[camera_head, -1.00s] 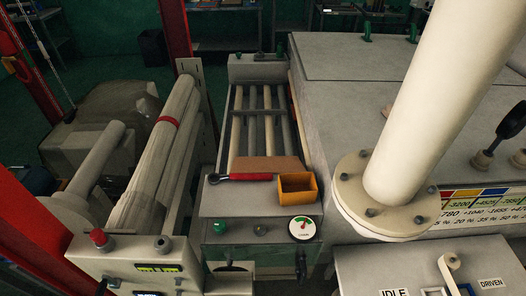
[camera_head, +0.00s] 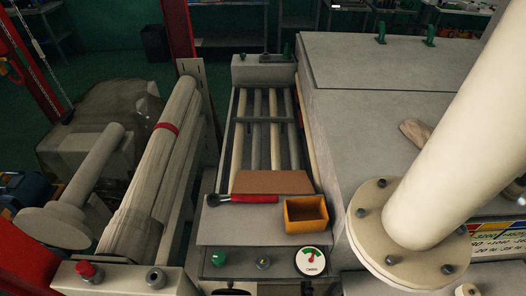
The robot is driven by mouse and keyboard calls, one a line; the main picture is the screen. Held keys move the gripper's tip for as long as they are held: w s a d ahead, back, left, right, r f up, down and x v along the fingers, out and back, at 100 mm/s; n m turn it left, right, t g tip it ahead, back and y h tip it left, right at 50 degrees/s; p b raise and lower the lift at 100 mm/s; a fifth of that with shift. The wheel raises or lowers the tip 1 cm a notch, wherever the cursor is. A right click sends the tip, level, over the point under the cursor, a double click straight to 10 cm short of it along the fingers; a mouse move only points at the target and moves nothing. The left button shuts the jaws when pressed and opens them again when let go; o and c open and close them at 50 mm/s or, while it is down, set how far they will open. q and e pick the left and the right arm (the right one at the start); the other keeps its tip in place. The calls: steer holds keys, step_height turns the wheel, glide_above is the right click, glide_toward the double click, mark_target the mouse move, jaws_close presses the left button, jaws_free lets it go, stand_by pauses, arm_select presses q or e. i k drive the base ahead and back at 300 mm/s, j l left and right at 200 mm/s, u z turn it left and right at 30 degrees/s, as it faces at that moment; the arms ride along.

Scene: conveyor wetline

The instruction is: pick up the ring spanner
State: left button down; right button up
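The ring spanner is perhaps the tool (camera_head: 241,199) with a red handle and a dark head at its left end. No other spanner can be made out. Neither of my grippers shows in the head view.
A yellow open box (camera_head: 306,226) stands right of the red-handled tool. The brown board (camera_head: 271,182) lies behind it, before the rollers (camera_head: 266,130). A large cream pipe (camera_head: 455,150) with a flange rises at the right. A bare grey surface (camera_head: 240,226) lies in front of the tool.

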mark_target(242, 198)
steer(key=j+u, duration=0.1)
steer(key=u, duration=0.25)
steer(key=j+u, duration=0.15)
steer(key=u, duration=0.25)
steer(key=i+u, duration=0.2)
steer(key=i, duration=0.3)
